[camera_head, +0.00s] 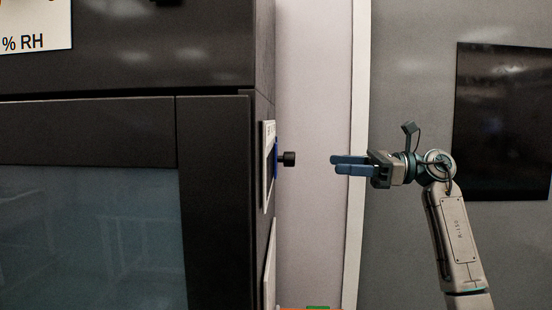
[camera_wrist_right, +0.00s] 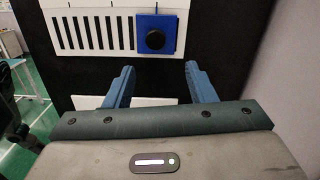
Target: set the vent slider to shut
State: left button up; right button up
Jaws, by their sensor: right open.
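The vent slider is a blue plate with a round black knob (camera_head: 289,159) that sticks out from the right side of the dark cabinet in the head view. In the right wrist view the blue slider plate (camera_wrist_right: 169,50) sits at the right part of a white vent panel (camera_wrist_right: 75,33) with black slots. Several slots to the left of the plate are uncovered. My right gripper (camera_head: 333,165) is open and empty, to the right of the knob and apart from it, pointing at it. Its two blue fingers (camera_wrist_right: 160,75) also show below the knob in the wrist view. My left gripper is out of view.
The dark cabinet (camera_head: 214,200) with a glass door fills the left of the head view. A second white plate (camera_wrist_right: 130,102) lies below the vent panel. Free space separates the gripper from the cabinet side. A grey wall with a dark panel (camera_head: 502,120) stands at right.

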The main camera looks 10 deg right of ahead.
aim_at(285, 159)
pick_arm(q)
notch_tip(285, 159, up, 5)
jog(key=p, duration=0.4)
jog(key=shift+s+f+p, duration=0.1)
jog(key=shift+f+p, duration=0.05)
jog(key=shift+p, duration=0.2)
pick_arm(e)
jog(key=x, duration=1)
jog(key=shift+s+a+r+n+h, duration=0.3)
jog(key=shift+s+r, duration=0.05)
jog(key=shift+r, duration=0.1)
grip_shut()
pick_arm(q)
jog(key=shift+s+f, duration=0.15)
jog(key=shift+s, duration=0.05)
